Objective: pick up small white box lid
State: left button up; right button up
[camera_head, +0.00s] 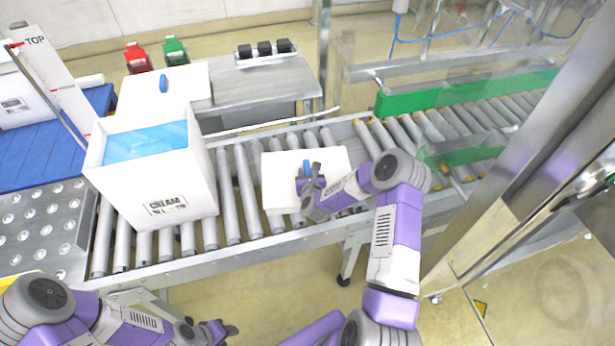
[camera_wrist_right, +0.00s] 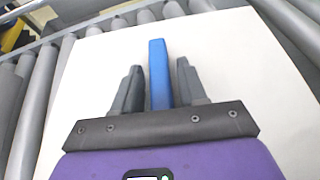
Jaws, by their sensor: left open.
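A white lid (camera_head: 335,160) with a blue handle (camera_head: 306,167) lies on the roller conveyor, right of the cream box. Its flat top (camera_wrist_right: 225,60) fills most of the right wrist view. My right gripper (camera_head: 308,172) is over this lid. In the right wrist view its two grey fingers (camera_wrist_right: 158,85) stand either side of the upright blue handle (camera_wrist_right: 158,60), with a narrow gap on each side. My left gripper (camera_head: 230,330) is open and empty, low in front of the conveyor. A second white lid (camera_head: 185,85) with a blue handle lies on the table behind.
An open white box (camera_head: 185,195) labelled CREAM, with a blue liner (camera_head: 145,143), stands on the conveyor rollers (camera_head: 238,190). Red (camera_head: 138,57) and green (camera_head: 175,51) items stand at the back. A metal post (camera_head: 500,190) and frame stand at the right.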

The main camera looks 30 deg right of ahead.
grip_shut()
jog(key=shift+r, duration=0.1)
